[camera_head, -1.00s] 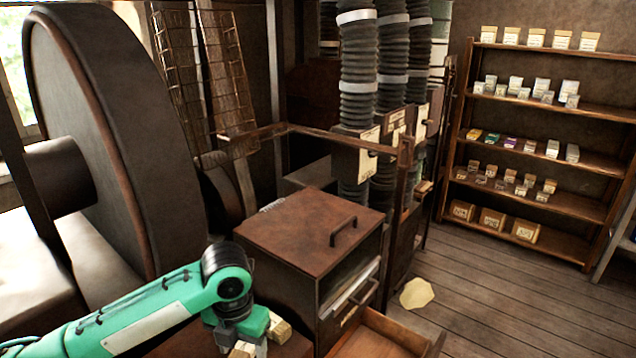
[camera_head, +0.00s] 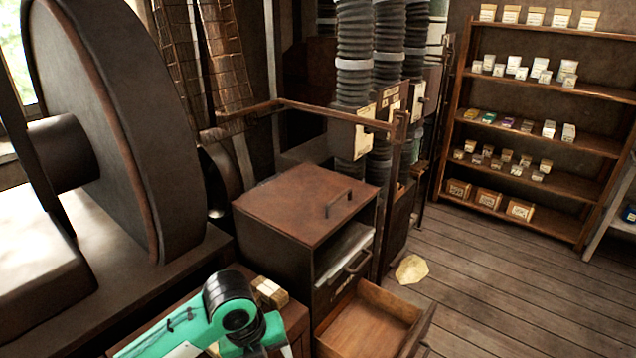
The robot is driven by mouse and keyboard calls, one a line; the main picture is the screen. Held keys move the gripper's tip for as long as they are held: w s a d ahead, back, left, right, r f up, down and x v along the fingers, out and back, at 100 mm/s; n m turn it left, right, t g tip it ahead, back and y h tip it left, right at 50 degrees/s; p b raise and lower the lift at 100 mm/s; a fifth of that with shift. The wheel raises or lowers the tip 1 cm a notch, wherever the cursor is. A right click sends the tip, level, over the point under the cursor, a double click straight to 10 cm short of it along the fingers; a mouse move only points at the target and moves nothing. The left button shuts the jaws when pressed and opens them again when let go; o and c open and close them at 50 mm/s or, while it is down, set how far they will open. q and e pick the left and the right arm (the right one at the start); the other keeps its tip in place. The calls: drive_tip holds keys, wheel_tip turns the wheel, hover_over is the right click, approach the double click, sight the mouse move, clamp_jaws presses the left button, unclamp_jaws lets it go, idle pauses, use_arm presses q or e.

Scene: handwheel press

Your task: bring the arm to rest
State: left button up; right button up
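My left arm, green with a black joint, comes in at the bottom left. Its gripper end (camera_head: 262,336) is low in the view, beside a small cream block (camera_head: 269,292) and apart from it. The fingertips are hidden or cut off by the bottom edge, so I cannot tell whether it is open or shut. A bit of another cream thing shows below the arm, mostly hidden. My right gripper is not in view. A large dark wheel (camera_head: 125,130) with a thick shaft stands at the left.
A metal cabinet (camera_head: 305,203) stands right of the arm, its empty wooden drawer (camera_head: 372,322) pulled out. A rusty rail (camera_head: 330,110) runs behind it, by ribbed hoses. Shelves (camera_head: 540,130) with small boxes stand at the back right. The plank floor (camera_head: 500,290) is mostly clear.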

use_arm(q)
drive_tip(key=s+f+n+t+h, duration=0.2)
drive_tip(key=s+f+n, duration=0.45)
drive_tip(key=n, duration=0.85)
drive_tip(key=s+a+f+n+y, duration=0.45)
drive_tip(key=s+a+n, duration=0.8)
drive_tip(key=n, duration=0.35)
wheel_tip(320, 180, down, 32)
drive_tip(key=r, duration=0.1)
drive_tip(key=s+a+f+g, duration=0.1)
drive_tip(key=s+a+f, duration=0.1)
drive_tip(key=s+f, duration=0.7)
drive_tip(key=s+a+f, duration=0.2)
drive_tip(key=s+f, duration=0.8)
drive_tip(key=f, duration=0.1)
drive_tip(key=shift+s+m+g, duration=0.3)
drive_tip(key=shift+g, duration=0.1)
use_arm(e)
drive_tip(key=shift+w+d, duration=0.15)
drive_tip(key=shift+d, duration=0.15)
